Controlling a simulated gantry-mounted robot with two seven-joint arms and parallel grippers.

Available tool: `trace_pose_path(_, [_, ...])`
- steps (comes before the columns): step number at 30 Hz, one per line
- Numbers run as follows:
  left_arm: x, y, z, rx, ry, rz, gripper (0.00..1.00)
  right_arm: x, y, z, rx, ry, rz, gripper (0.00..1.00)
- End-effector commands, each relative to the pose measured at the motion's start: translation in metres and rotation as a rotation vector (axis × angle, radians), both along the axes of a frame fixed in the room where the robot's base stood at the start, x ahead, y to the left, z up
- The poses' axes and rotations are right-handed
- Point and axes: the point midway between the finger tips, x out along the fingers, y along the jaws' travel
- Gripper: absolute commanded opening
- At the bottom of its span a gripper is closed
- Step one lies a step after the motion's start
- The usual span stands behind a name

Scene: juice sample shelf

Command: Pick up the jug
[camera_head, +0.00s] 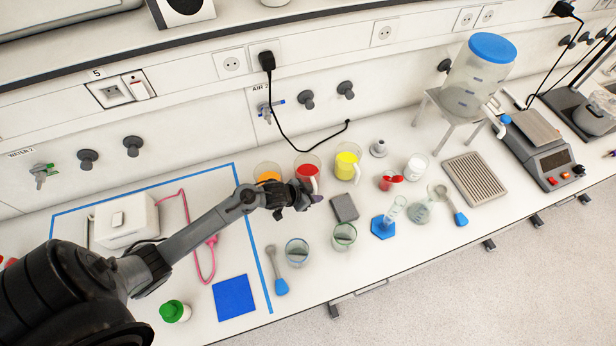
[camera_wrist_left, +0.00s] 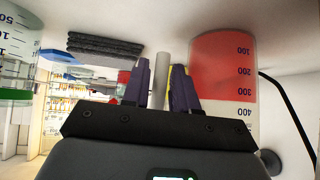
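Three jugs stand in a row at the back of the bench in the head view: one with orange juice (camera_head: 267,174), one with red juice (camera_head: 307,168) and one with yellow juice (camera_head: 346,166). My left gripper (camera_head: 313,197) is in front of the red jug and hides its lower part. In the left wrist view, the red jug (camera_wrist_left: 222,75) stands just right of my left gripper (camera_wrist_left: 160,88). A pale upright handle (camera_wrist_left: 161,75) shows between its two purple fingers, with gaps beside it. My right gripper is not in view.
A grey block (camera_head: 344,207), two glass beakers (camera_head: 297,252) (camera_head: 344,236) and a blue-ended spoon (camera_head: 278,268) lie nearer the front. A red-lidded small container (camera_head: 389,181) stands to the right. A black cable (camera_head: 280,115) hangs behind the jugs.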

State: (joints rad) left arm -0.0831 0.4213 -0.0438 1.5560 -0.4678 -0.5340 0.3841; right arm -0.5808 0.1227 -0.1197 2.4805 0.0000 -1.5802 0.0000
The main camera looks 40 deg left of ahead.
Motion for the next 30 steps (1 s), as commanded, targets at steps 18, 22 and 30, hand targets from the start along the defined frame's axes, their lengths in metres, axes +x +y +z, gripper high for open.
trace_pose_path(18, [0.0059,-0.0014,-0.0063,0.001,0.0,-0.001,0.0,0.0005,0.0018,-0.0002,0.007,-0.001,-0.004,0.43])
trace_pose_path(22, [0.0058,-0.0014,-0.0062,0.001,0.0,-0.001,0.0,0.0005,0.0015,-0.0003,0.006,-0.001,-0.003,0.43])
trace_pose_path(30, [0.0068,-0.0012,-0.0046,0.001,-0.003,-0.001,0.0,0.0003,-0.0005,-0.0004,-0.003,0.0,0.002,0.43])
